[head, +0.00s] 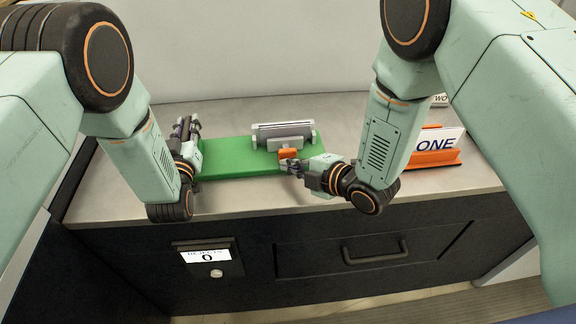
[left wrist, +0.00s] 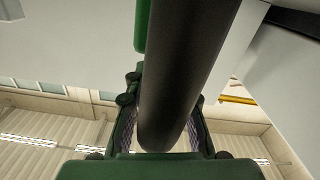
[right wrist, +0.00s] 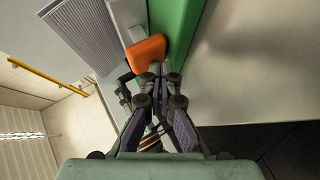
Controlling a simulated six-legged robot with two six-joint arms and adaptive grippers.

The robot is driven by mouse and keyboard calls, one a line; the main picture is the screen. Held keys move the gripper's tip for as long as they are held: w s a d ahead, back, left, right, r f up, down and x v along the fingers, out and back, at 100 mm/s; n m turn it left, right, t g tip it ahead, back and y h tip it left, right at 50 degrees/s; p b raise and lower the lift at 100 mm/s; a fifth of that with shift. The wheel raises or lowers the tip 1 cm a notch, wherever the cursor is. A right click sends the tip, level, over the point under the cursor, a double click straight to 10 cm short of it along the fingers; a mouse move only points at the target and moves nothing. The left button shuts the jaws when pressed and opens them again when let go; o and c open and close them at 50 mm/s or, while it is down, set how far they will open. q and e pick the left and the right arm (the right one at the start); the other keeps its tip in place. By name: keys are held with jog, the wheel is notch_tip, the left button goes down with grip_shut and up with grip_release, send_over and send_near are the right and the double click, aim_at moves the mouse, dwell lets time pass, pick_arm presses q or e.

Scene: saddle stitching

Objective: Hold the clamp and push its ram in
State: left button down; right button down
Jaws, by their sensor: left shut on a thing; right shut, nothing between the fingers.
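The clamp shows in the head view as grey jaws (head: 284,131) on a long green base (head: 228,158) on the worktop. An orange block (head: 288,153), which looks like the ram's end, sits at its front. My left gripper (head: 187,125) is at the base's left end. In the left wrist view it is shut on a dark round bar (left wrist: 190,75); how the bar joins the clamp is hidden. My right gripper (head: 291,165) is shut and empty, fingertips right at the orange block. In the right wrist view the orange block (right wrist: 147,52) is just beyond the fingertips (right wrist: 165,78); contact is unclear.
An orange holder (head: 432,157) with a white card reading ONE (head: 437,140) stands to the right, with a card marked TWO (head: 440,99) behind it. The dark cabinet front has a drawer handle (head: 375,252) and a counter sign reading 0 (head: 206,256). Worktop (head: 240,195) in front of the base is bare.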

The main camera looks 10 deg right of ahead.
jog(key=shift+w+r, duration=0.1)
jog(key=shift+w, duration=0.05)
dwell(0.4)
jog(key=shift+s, duration=2.15)
jog(key=shift+s, duration=2.5)
jog(key=shift+d, duration=0.1)
jog(key=s+d+n+t+y, duration=0.2)
jog(key=s+d+n+y, duration=0.2)
jog(key=d, duration=0.4)
jog(key=shift+d+f+n+t+y, duration=0.25)
jog(key=shift+f+n+t+y, duration=0.1)
jog(key=shift+n, duration=0.15)
jog(key=shift+s, duration=0.1)
